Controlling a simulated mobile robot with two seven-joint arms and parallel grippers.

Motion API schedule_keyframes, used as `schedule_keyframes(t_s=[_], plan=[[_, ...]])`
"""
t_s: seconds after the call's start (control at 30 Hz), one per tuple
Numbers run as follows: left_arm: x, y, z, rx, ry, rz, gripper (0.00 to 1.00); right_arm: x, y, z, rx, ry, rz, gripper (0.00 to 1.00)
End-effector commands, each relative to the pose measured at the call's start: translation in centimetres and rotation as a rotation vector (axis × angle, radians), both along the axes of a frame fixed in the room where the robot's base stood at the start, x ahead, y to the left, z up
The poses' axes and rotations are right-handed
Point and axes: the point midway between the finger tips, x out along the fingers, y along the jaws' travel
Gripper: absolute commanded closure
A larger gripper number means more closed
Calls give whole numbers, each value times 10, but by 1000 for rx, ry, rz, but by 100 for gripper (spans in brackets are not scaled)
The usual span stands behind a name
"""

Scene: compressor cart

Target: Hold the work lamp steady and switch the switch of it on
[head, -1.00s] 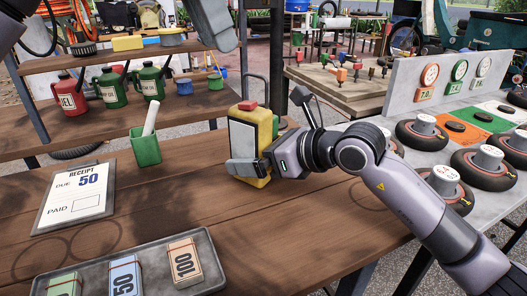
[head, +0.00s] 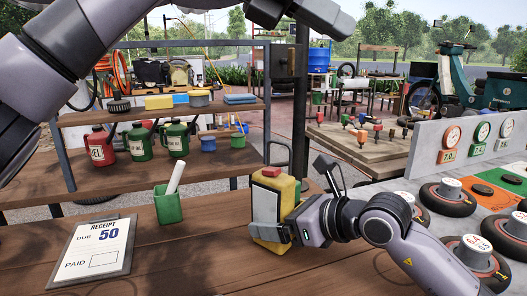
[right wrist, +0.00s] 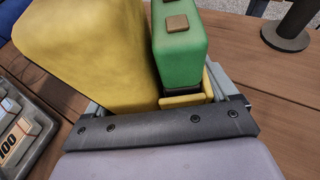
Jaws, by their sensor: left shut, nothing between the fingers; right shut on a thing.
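The work lamp (head: 288,190) has an upright yellow body with a pale front panel, a red block on top and a dark loop handle behind. It stands on the wooden bench. My right gripper (head: 278,236) is shut on its lower part from the right. In the right wrist view, the yellow body (right wrist: 85,45) fills the left, and a green block (right wrist: 180,45) with small tan squares sits beside it near the fingers. I cannot tell which part is the switch. My left arm crosses the top of the head view; its fingers do not show.
A green cup (head: 167,205) and a receipt clipboard (head: 95,250) lie left of the lamp. Shelves with red and green cans (head: 140,142) stand behind. Wheels (head: 447,198) lie on the grey table at the right. Bare bench shows between cup and lamp.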

Motion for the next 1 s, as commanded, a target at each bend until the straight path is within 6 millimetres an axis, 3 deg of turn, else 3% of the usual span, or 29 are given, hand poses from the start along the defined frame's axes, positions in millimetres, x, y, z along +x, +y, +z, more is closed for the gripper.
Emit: schedule_keyframes(t_s=[0.1,0.27,0.47,0.6,0.8,1.0], plan=[[-3,-16,41,-216,39,0,100,0,0,0,1,1,0,65],[-1,-23,97,-503,119,20,100,0,0,0,1,0,0,65],[12,-12,161,-846,254,82,100,0,0,0,1,0,0,65],[29,6,197,-1073,370,151,100,0,0,0,1,0,0,65],[64,43,227,-1366,567,288,100,0,0,0,1,0,0,65],[103,80,231,-1612,794,472,100,0,0,1,1,0,0,65]])
